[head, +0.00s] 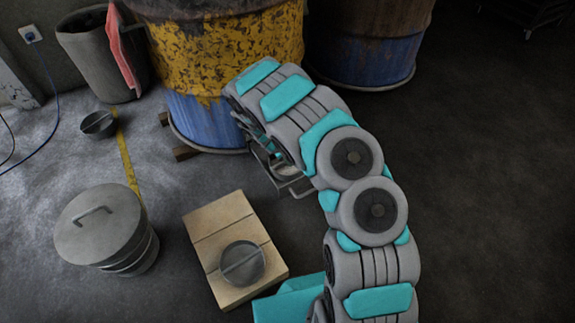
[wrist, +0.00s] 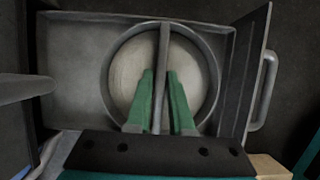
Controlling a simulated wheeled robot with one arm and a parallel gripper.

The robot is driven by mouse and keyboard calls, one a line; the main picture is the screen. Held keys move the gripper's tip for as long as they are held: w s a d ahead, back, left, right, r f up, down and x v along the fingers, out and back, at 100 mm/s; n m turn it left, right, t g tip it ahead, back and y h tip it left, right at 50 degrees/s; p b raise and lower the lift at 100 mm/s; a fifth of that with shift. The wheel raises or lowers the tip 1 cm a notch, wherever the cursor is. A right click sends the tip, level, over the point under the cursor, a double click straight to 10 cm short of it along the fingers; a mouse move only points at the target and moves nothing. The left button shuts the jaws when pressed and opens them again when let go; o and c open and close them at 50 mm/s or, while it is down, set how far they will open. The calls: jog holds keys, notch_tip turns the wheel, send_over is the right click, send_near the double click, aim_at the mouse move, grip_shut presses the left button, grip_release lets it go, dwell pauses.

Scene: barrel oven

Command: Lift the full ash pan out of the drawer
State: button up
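The full ash pan (wrist: 125,75) is round with a metal rim and pale ash inside. A flat bar handle (wrist: 163,40) crosses its top. It sits low in the open metal drawer (wrist: 70,60). My gripper (wrist: 161,78) has its green fingers on either side of the bar, close to it. I cannot tell whether they press on it. In the head view the drawer (head: 300,187) sticks out under the yellow and blue barrel oven (head: 210,50), and my arm hides most of it, including my gripper.
A lidded grey bin (head: 100,222) stands at left. A cardboard box (head: 215,220) bears another round pan (head: 242,263). A dark pan (head: 98,124) lies on the floor near a bucket (head: 95,60) with a red cloth. A second barrel (head: 365,45) stands behind. The right floor is clear.

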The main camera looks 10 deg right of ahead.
grip_shut()
dwell(1.4)
